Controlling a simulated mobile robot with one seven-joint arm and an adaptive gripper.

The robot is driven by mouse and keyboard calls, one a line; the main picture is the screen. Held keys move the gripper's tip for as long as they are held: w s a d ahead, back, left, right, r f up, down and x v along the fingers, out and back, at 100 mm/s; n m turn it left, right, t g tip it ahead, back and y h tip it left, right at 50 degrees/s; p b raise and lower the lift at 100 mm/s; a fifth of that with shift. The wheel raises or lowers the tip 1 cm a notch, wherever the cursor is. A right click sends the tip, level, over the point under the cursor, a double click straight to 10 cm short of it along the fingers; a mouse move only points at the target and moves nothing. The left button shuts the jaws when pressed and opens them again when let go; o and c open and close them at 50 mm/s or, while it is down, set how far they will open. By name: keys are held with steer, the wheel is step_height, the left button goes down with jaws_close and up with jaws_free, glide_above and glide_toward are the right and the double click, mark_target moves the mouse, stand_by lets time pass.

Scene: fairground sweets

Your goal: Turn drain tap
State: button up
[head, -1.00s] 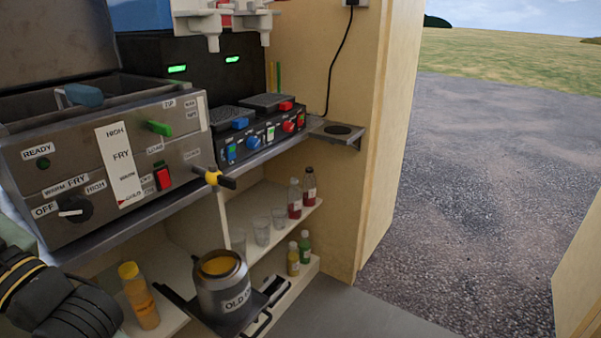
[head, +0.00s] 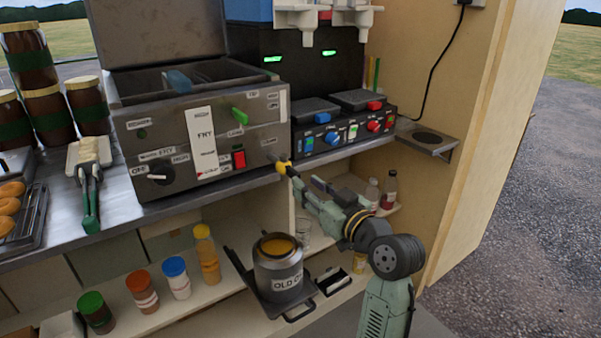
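The drain tap (head: 283,167) has a yellow brass body and sticks out from the lower right of the steel fryer's front (head: 190,180). My gripper (head: 297,180) is at the tap, reaching it from the lower right. Its fingertips are small and dark here and overlap the tap's black handle. I cannot tell whether they touch or grip it. The old-oil can (head: 279,278) stands upright on a dark tray below the tap, with yellow liquid showing at its open top.
Bottles and jars stand on the lower shelf, among them a yellow-capped bottle (head: 207,255). A twin hot plate (head: 345,125) sits right of the fryer. Two bottles on the right shelf are close behind my arm.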

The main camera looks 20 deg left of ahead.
mark_target(296, 172)
steer(key=p+x, duration=0.1)
steer(key=x, duration=0.4)
steer(key=shift+w+a, duration=0.2)
steer(key=shift+w, duration=0.05)
steer(key=shift+c, duration=0.4)
jaws_close()
